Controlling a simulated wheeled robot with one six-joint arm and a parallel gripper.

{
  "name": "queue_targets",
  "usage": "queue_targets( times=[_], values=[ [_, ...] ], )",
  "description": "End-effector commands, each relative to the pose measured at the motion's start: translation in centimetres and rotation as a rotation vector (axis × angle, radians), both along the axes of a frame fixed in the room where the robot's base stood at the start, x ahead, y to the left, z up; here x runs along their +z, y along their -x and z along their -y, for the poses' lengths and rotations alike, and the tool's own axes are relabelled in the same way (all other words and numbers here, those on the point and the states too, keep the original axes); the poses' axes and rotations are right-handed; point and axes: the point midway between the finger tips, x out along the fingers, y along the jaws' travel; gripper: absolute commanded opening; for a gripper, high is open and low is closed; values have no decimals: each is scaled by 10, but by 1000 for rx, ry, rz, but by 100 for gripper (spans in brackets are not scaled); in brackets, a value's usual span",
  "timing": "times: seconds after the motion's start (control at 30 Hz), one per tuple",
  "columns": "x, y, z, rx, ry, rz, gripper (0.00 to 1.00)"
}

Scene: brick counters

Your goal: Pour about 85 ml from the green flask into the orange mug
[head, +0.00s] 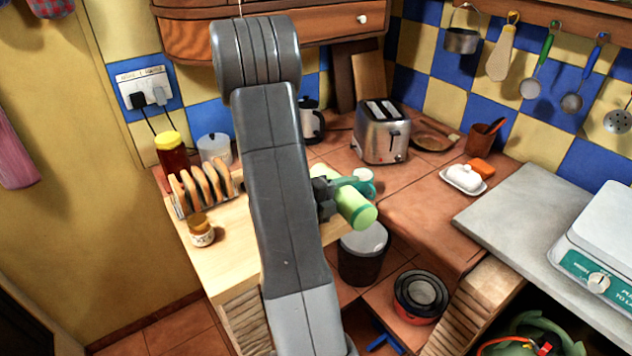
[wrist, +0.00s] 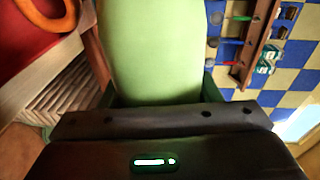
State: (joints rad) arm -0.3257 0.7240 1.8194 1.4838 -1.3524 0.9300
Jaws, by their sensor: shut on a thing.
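The light green flask (head: 345,203) is tipped well over from upright, with a darker green end (head: 364,217) at the lower right. My gripper (head: 325,196) is shut on the flask, partly hidden behind my arm in the head view. I cannot make out the orange mug for sure in the head view. A curved orange piece (wrist: 68,18) over a red surface shows at the wrist view's upper left; I cannot tell whether it is the mug. No liquid stream is visible.
A small pale cup-like thing (head: 363,178) is close beside the flask. A toaster (head: 381,132) and butter dish (head: 465,178) are further back. A dark bin (head: 364,262) stands below.

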Motion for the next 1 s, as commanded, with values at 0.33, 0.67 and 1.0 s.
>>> queue_targets(
  times=[0.33,0.67,1.0],
  values=[
    [2,0,0,0,7,-10,19],
    [4,-1,0,0,15,-23,19],
    [5,-1,-1,0,21,-34,19]
  ],
)
